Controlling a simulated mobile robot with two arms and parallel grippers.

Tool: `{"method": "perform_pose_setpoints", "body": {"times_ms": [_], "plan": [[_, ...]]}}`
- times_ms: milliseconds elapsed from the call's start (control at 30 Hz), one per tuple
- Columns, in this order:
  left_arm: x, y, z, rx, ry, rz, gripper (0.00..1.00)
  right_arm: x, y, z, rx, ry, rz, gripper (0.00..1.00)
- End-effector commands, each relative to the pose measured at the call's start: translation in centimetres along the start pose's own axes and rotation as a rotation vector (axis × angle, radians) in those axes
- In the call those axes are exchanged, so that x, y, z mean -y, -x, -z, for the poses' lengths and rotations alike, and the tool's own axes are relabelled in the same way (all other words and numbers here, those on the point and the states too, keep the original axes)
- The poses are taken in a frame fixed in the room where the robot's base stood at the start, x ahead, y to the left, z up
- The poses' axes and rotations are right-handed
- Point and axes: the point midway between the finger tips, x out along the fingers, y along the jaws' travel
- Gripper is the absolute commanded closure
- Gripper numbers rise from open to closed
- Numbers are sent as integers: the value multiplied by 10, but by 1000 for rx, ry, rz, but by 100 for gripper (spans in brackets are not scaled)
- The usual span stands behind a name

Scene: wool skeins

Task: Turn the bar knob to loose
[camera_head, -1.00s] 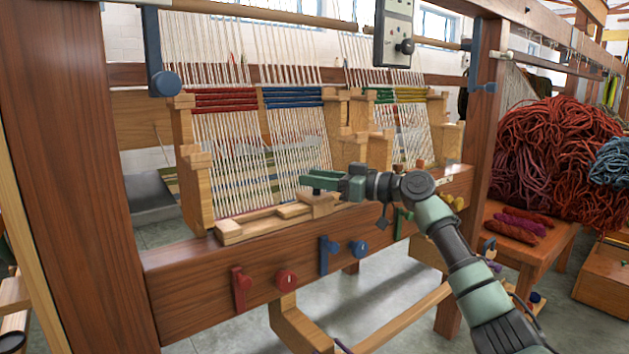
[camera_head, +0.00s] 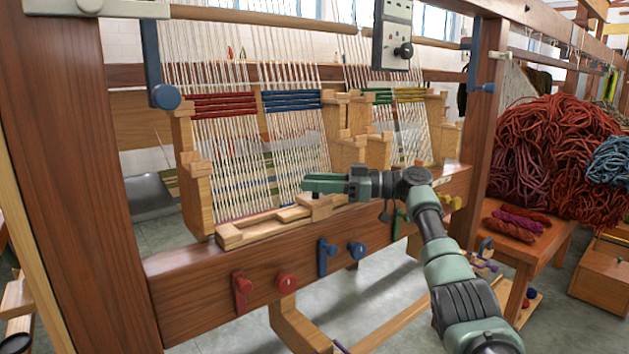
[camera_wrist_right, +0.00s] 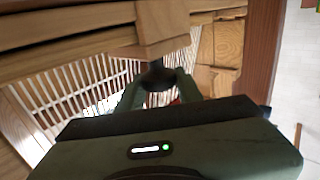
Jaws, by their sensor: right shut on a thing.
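My right gripper (camera_head: 326,184) is at the front of the loom, just above a wooden block on the light wooden bar (camera_head: 265,227). In the right wrist view its two green fingers (camera_wrist_right: 158,90) are shut on a dark round knob (camera_wrist_right: 157,76), which sits against the wooden block (camera_wrist_right: 162,28). In the head view the gripper hides this knob. No loose or tight marking can be read. My left gripper is not visible.
Red (camera_head: 286,281) and blue (camera_head: 357,250) knobs and levers are on the front beam (camera_head: 205,290). A control box with a black knob (camera_head: 403,50) hangs above. Warp threads stand close behind the gripper. A wool heap (camera_head: 550,145) is at right.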

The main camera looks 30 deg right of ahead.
Motion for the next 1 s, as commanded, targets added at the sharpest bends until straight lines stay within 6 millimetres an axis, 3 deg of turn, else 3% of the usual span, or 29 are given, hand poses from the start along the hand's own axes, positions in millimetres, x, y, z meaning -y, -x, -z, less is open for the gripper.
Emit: {"method": "perform_pose_setpoints", "body": {"times_ms": [33,333,367,433,767,1000], "plan": [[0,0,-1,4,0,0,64,0,1,-8,14,-9,5,100],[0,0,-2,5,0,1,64,1,0,-9,16,-10,7,100],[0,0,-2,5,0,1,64,1,0,-9,16,-10,7,59],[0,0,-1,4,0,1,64,1,0,-8,14,-10,7,43],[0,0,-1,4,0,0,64,1,1,-3,6,-4,5,43],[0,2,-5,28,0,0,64,0,35,-3,6,-5,1,43]]}}
